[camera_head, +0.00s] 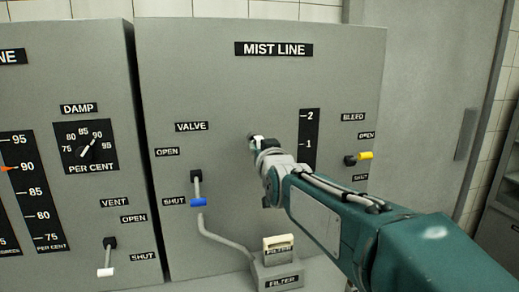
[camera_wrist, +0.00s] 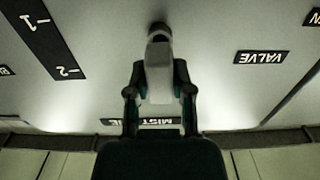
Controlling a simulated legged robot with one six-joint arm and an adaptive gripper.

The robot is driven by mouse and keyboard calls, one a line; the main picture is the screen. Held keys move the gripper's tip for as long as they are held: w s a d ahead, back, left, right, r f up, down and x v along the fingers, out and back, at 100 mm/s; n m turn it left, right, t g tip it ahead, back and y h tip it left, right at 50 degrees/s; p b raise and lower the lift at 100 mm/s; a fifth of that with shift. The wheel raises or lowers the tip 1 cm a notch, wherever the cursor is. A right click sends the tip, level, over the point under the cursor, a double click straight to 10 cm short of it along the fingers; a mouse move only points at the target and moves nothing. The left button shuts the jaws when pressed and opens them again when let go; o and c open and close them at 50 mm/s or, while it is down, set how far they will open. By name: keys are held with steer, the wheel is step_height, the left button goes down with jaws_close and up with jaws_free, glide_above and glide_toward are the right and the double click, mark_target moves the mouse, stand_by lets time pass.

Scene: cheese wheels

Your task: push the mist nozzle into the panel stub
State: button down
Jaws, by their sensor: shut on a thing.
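My gripper (camera_head: 267,152) is in front of the grey MIST LINE panel (camera_head: 225,85), left of the black 1–2 scale. In the wrist view my gripper (camera_wrist: 160,92) is shut on the pale mist nozzle (camera_wrist: 158,75), one finger on each side. The nozzle points at the panel, its far end by a dark round part (camera_wrist: 157,30) that looks like the panel stub. In the head view only a small white bit of the nozzle (camera_head: 257,141) shows. I cannot tell whether nozzle and stub touch or how deep any fit is.
A blue-tipped VALVE lever (camera_head: 197,202) is at left, pointing down towards SHUT. A yellow-tipped BLEED lever (camera_head: 365,155) is at right, near OPEN. A FILTER box (camera_head: 281,272) with a pipe is below. A neighbouring panel has a DAMP dial (camera_head: 87,146) and a white-tipped VENT lever (camera_head: 106,271).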

mark_target(257, 144)
steer(key=shift+x, duration=1.45)
steer(key=shift+c, duration=2.1)
jaws_free()
steer(key=v, duration=1.1)
steer(key=shift+s, duration=0.4)
steer(key=shift+d, duration=0.1)
steer(key=s+d+f+m+g+h, duration=0.1)
steer(key=s+d+f+g+h, duration=0.1)
steer(key=s+d+f+g, duration=0.4)
steer(key=s+d+f+m+g+h, duration=0.2)
steer(key=s+d+f+g, duration=0.3)
steer(key=s+f, duration=1.1)
steer(key=s+d+h, duration=0.1)
steer(key=s+d, duration=0.2)
steer(key=shift+s+d+f+g, duration=0.25)
steer(key=shift+s+g, duration=0.1)
steer(key=shift+g, duration=0.05)
